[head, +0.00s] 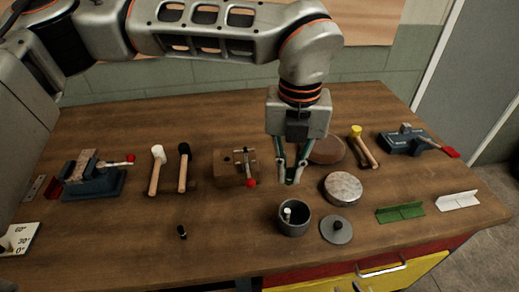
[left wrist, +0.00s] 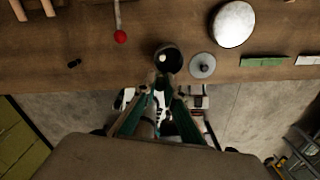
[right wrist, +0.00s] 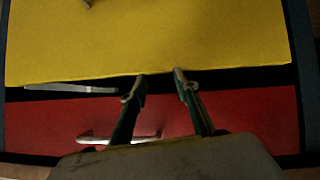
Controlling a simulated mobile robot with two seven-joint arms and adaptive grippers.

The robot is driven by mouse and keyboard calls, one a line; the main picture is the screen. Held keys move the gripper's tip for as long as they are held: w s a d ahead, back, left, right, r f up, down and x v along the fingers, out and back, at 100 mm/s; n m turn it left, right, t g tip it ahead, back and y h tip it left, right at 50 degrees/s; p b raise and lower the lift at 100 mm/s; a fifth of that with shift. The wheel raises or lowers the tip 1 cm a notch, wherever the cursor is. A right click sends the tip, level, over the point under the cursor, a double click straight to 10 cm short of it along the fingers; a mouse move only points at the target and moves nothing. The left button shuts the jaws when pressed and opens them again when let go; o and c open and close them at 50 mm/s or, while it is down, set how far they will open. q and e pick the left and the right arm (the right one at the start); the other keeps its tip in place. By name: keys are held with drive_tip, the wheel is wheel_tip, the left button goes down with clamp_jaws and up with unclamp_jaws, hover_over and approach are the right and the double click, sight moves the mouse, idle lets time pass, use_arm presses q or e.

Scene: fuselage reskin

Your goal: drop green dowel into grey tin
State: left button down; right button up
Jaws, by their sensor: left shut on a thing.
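The grey tin (head: 294,228) stands open near the front edge of the table, with a small pale peg (head: 287,213) inside. It also shows in the left wrist view (left wrist: 174,66). My left gripper (head: 292,180) points down just above the tin, shut on a small dark green thing, apparently the green dowel; the green fingers largely hide it. The left fingertips (left wrist: 163,92) also show beside the tin in the left wrist view. My right gripper (right wrist: 159,78) shows only in the right wrist view, its fingertips apart and empty, in front of the drawers.
A round lid (head: 337,230) with a black knob lies right of the tin. A round metal block (head: 343,188) stands behind it. A small dark peg (head: 182,232) is on the left. A wooden block with a red-knobbed clamp (head: 228,169) stands behind. Yellow drawer (right wrist: 150,40) below.

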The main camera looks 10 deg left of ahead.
sight(293, 170)
use_arm(q)
drive_tip(key=shift+s+d+f, duration=0.15)
drive_tip(key=shift+d+f, duration=0.1)
drive_tip(key=shift+d, duration=0.05)
drive_tip(key=shift+s+f+b, duration=0.1)
drive_tip(key=shift+f+b, duration=0.25)
drive_tip(key=shift+f, duration=0.25)
drive_tip(key=shift+f+b, duration=0.8)
drive_tip(key=shift+f, duration=1.4)
drive_tip(key=c, duration=2)
unclamp_jaws()
drive_tip(key=shift+c, duration=0.2)
drive_tip(key=shift+r, duration=0.1)
wheel_tip(293, 170, up, 12)
drive_tip(key=shift+f, duration=0.1)
